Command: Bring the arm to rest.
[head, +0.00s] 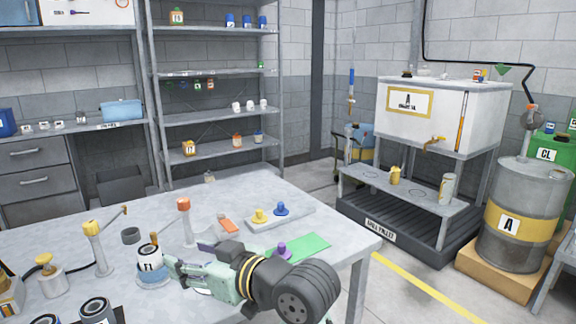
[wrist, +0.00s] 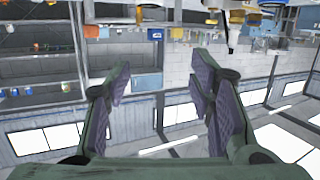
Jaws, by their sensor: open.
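My gripper (head: 178,270) is over the grey table (head: 330,222) in the head view, pointing left. Its fingers are close to a white container marked 11 (head: 149,258) that stands on a blue dish (head: 155,279); I cannot tell whether they touch. In the wrist view the two fingers (wrist: 160,105) stand apart with nothing between them. That view looks out across the room, upside down, with shelves and windows behind the fingers. My forearm lies over the right part of the table and hides some of its top.
A green mat (head: 305,246) and a board with yellow and blue knobs (head: 277,216) lie behind my arm. A dispenser with an orange top (head: 184,212) and another pump (head: 95,240) stand near the gripper. Dark-rimmed cans (head: 97,312) are in front.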

